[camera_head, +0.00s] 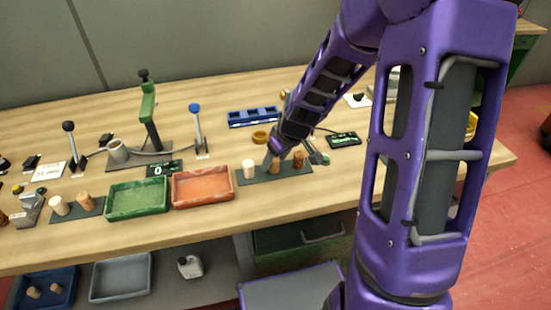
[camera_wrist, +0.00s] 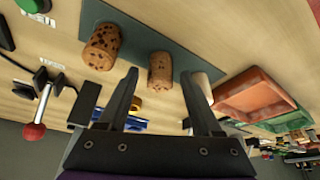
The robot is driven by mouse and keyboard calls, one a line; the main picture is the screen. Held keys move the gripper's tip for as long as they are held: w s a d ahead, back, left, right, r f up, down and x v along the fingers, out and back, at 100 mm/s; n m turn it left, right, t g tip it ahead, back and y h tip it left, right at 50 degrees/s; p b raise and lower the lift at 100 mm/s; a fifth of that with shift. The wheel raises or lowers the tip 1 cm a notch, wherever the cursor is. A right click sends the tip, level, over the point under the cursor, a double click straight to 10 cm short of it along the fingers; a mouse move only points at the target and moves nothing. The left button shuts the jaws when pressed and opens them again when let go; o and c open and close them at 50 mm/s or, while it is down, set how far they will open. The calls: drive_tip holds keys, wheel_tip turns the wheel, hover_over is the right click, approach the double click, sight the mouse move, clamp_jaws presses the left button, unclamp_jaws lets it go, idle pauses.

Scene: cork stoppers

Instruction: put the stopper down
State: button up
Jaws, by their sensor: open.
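Three cork stoppers stand in a row on a dark green mat (camera_head: 258,178). The left one (camera_head: 248,169) is pale, the middle one (camera_head: 273,166) is tan, and the right one (camera_head: 298,160) is darker brown. In the wrist view the dark speckled stopper (camera_wrist: 102,46) is at left, the tan one (camera_wrist: 161,70) is in the middle, and the pale one (camera_wrist: 200,83) is partly behind a finger. My gripper (camera_wrist: 160,75) is open, its fingers on either side of the tan stopper in that view.
An orange-red tray (camera_head: 203,202) and a green tray (camera_head: 138,213) lie left of the mat. A display box (camera_head: 343,140) is to the right. Bare wood lies in front of the mat.

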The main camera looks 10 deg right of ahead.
drive_tip(key=shift+r, duration=0.55)
drive_tip(key=p+v, duration=0.1)
drive_tip(key=v, duration=1)
drive_tip(key=shift+s+p, duration=0.2)
drive_tip(key=shift+p, duration=0.15)
drive_tip(key=shift+d, duration=0.1)
